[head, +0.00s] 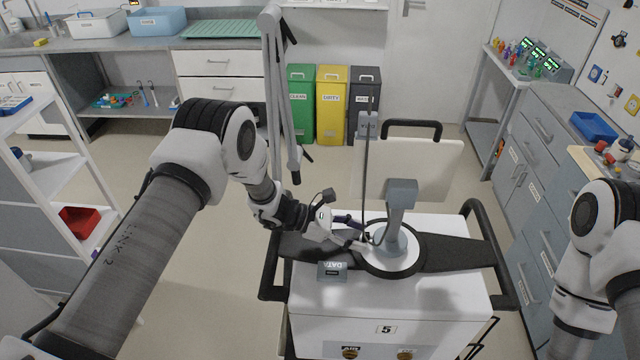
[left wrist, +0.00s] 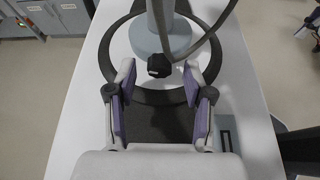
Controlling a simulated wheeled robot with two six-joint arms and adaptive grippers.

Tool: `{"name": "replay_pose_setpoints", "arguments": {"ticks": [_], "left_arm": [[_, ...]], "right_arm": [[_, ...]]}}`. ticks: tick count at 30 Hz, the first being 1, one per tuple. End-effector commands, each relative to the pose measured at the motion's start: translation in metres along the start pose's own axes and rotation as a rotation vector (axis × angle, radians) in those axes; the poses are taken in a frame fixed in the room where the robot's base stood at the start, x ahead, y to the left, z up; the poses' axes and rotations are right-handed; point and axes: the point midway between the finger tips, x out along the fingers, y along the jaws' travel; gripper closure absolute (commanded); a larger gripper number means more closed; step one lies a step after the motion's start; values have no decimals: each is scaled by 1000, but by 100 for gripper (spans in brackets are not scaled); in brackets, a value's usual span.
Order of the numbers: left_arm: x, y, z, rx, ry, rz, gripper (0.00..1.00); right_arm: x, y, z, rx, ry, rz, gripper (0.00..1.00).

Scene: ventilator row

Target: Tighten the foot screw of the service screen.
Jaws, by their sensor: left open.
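The service screen (head: 401,192) stands on a short grey post with a round pale foot (head: 408,262) on top of the white cart. In the left wrist view, the foot (left wrist: 178,42) shows with the post rising from it. A black knob, which looks like the foot screw (left wrist: 159,65), sits at the near side of the foot. My left gripper (head: 362,236) is low beside the foot, at its left. Its purple-padded fingers (left wrist: 160,78) are open, one on each side of the knob, with gaps showing. My right gripper is out of view.
The white cart (head: 440,300) has dark handles at its sides and a dark ring and strip around the foot. A thin dark rod or cable (head: 367,170) rises close to the gripper.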

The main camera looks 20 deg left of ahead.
Motion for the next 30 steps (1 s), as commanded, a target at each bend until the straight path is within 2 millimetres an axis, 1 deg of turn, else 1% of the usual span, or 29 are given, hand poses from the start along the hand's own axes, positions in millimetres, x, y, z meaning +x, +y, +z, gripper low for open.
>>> {"name": "replay_pose_setpoints", "arguments": {"ticks": [1, 2, 3, 4, 8, 13, 14, 15, 20, 24, 27, 30], "left_arm": [[-3, 1, 7, -48, 0, -21, 48], [-3, 1, 6, -82, 1, -35, 48], [-6, 3, -2, -101, 0, -39, 48], [-12, 3, -6, -100, 0, -37, 48], [-40, 4, -6, -98, -1, -35, 48], [-80, 5, -6, -96, -3, -34, 48], [-77, 12, -6, -69, -9, -23, 48], [-78, 20, -2, -43, -17, -9, 48], [-89, 34, 15, 22, -50, 37, 48], [-98, 34, 24, 67, -73, 73, 48], [-103, 31, 28, 99, -82, 95, 48], [-108, 27, 32, 128, -86, 112, 48]], "right_arm": [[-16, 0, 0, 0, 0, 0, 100], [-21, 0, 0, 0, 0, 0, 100], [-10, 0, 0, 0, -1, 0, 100], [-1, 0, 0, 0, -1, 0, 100], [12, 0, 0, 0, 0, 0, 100], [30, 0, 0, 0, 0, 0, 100], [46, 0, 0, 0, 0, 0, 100], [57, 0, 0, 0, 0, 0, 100], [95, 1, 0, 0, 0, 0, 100], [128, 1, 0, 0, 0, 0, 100], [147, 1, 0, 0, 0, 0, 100], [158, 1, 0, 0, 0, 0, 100]]}}
